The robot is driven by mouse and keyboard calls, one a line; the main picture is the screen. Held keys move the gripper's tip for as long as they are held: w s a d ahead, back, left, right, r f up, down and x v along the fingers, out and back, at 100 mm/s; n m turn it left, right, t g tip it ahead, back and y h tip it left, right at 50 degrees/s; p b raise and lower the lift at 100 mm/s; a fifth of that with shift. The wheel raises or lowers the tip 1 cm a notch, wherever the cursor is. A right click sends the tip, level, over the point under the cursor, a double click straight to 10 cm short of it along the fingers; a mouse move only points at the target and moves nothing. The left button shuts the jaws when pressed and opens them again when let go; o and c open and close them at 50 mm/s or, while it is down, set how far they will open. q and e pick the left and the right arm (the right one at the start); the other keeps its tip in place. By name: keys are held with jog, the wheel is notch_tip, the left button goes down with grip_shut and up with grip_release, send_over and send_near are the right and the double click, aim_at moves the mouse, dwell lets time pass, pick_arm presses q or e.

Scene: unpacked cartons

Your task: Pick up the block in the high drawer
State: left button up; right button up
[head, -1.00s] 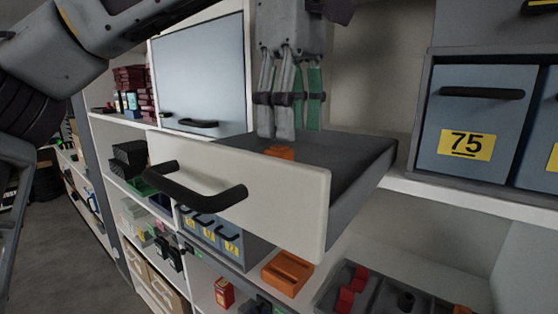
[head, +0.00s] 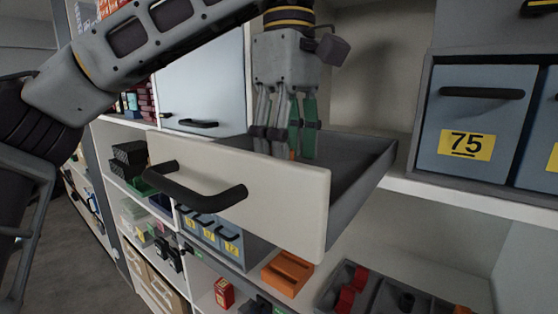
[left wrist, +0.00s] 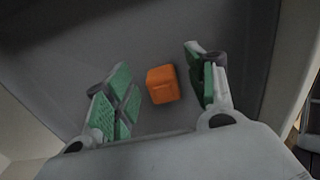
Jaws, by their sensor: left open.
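The orange block (left wrist: 162,85) lies on the dark floor of the open drawer in the left wrist view. The high drawer (head: 245,195) is pulled out, with a white front and a black handle. My left gripper (head: 287,155) points down into it, its fingertips hidden behind the drawer front. In the left wrist view the left gripper (left wrist: 162,95) is open, with green pads on either side of the block and a gap to each. My right gripper is not in view.
The drawer front and side wall stand close around the left gripper. A blue-grey bin labelled 75 (head: 477,110) is at the right. A blue-grey cabinet door (head: 203,85) is behind. An orange tray (head: 287,273) sits on the shelf below.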

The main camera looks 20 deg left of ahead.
pick_arm(q)
jog(key=shift+f, duration=0.6)
jog(key=c, duration=0.9)
